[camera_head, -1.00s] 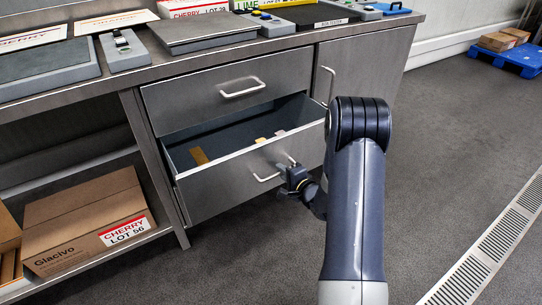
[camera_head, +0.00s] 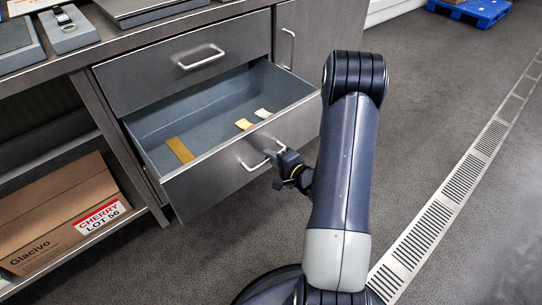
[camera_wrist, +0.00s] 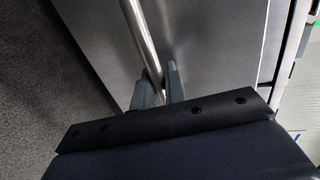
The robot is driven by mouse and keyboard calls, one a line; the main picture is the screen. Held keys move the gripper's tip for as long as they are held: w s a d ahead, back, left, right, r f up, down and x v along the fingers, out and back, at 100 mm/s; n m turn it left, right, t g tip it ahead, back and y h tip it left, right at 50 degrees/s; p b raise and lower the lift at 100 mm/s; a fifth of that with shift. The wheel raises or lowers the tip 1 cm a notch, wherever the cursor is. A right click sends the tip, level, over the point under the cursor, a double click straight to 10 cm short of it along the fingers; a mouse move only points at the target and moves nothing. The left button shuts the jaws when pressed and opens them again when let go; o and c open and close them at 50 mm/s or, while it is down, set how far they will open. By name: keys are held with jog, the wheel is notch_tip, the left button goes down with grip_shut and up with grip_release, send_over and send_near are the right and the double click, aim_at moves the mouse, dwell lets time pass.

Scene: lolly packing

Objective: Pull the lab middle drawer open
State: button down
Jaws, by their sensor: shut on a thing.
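The middle drawer (camera_head: 235,160) stands well open below a shut top drawer. Its grey inside shows, with a tan strip (camera_head: 180,150), a yellow piece (camera_head: 244,124) and a white piece (camera_head: 263,113) on its floor. My gripper (camera_head: 276,158) is at the drawer's front, shut on the bar handle (camera_head: 253,165) toward its right end. In the wrist view the handle (camera_wrist: 139,32) runs down between the two dark fingers (camera_wrist: 158,92), with the steel drawer front behind. The fingertips' exact contact is partly hidden.
The shut top drawer (camera_head: 185,60) has its own bar handle. A cardboard box (camera_head: 62,215) labelled CHERRY LOT 56 sits on the shelf at left. Grey floor is open at right, with a drain grate (camera_head: 450,190) and a blue pallet (camera_head: 478,10) at the back.

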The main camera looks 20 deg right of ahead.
jog(key=c, duration=1.5)
grip_release()
jog(key=shift+c, duration=0.2)
jog(key=p+v, duration=0.2)
jog(key=v, duration=0.8)
jog(key=shift+s, duration=0.35)
jog(key=shift+d, duration=0.15)
jog(key=shift+b+x, duration=1.05)
jog(key=shift+x, duration=4.45)
jog(key=shift+r, duration=0.15)
